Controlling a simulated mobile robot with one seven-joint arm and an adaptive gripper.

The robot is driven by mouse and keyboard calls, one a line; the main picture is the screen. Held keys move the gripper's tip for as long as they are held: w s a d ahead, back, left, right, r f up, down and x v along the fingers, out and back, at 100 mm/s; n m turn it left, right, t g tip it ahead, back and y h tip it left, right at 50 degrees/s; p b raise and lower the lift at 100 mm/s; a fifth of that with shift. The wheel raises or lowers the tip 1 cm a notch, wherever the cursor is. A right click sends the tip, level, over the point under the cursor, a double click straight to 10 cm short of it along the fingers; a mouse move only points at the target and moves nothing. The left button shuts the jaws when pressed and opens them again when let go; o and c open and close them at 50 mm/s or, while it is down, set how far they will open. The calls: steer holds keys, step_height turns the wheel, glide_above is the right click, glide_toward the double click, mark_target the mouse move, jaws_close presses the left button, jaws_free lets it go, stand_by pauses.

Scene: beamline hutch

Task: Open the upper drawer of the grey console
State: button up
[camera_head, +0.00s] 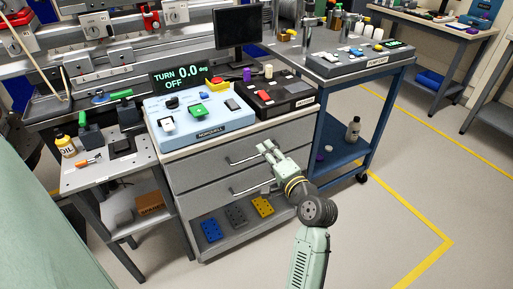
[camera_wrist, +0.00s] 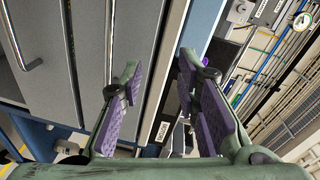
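The grey console (camera_head: 186,176) has two drawers, and both look shut. The upper drawer (camera_head: 205,168) has a silver bar handle (camera_head: 243,160). The lower drawer (camera_head: 205,199) has a similar handle (camera_head: 249,190). My gripper (camera_head: 266,147) is in front of the upper drawer, near the right end of its handle. In the wrist view my gripper (camera_wrist: 160,68) is open, with a clear gap between its purple-padded fingers and nothing held. A bar handle (camera_wrist: 27,52) shows at the left there. I cannot tell whether a finger touches the upper handle.
A light blue control box (camera_head: 200,133) and a black box (camera_head: 273,97) stand on the console top. An open shelf below holds blue, grey and yellow blocks (camera_head: 235,215). A blue cart (camera_head: 338,120) stands to the right, a small side table (camera_head: 88,182) to the left. The front right floor is clear.

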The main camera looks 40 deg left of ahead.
steer(key=m+g, duration=0.2)
glide_toward(257, 156)
steer(key=shift+t+h, duration=0.3)
steer(key=shift+h, duration=0.1)
steer(key=p+x, duration=0.2)
steer(key=x, duration=0.8)
steer(key=shift+a, duration=0.3)
steer(key=shift+c, duration=0.4)
jaws_close()
